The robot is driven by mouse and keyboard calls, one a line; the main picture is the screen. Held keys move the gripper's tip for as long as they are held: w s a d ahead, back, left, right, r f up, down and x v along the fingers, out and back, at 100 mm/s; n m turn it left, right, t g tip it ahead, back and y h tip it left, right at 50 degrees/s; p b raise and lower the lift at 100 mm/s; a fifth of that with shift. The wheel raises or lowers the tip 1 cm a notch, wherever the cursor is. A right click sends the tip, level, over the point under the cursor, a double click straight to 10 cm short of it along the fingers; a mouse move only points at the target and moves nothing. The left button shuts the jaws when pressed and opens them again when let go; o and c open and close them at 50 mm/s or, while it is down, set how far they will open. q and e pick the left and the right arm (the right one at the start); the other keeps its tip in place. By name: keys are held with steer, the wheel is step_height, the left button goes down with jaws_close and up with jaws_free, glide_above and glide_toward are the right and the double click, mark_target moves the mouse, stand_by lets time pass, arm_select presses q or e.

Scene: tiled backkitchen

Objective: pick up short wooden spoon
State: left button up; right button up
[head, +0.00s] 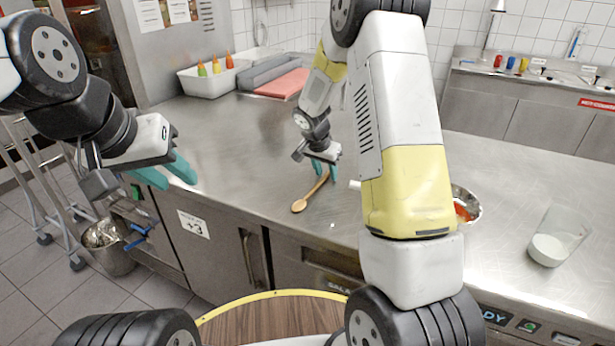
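The short wooden spoon (300,206) lies on the steel counter (240,150), its bowl toward the front edge and its handle running up and to the right. My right gripper (325,169) points down at the far end of the handle. Its teal fingers stand a little apart, with the handle end between them; whether they touch it is too small to tell. My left gripper (166,176) is open and empty, in front of the counter's left part, well left of the spoon.
A white bin with sauce bottles (213,77) and a red board (284,84) stand at the back. A metal bowl (466,204), partly hidden by my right arm, and a clear container (555,238) stand to the right. The counter left of the spoon is clear.

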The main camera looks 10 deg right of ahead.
steer(key=shift+c, duration=0.2)
jaws_close()
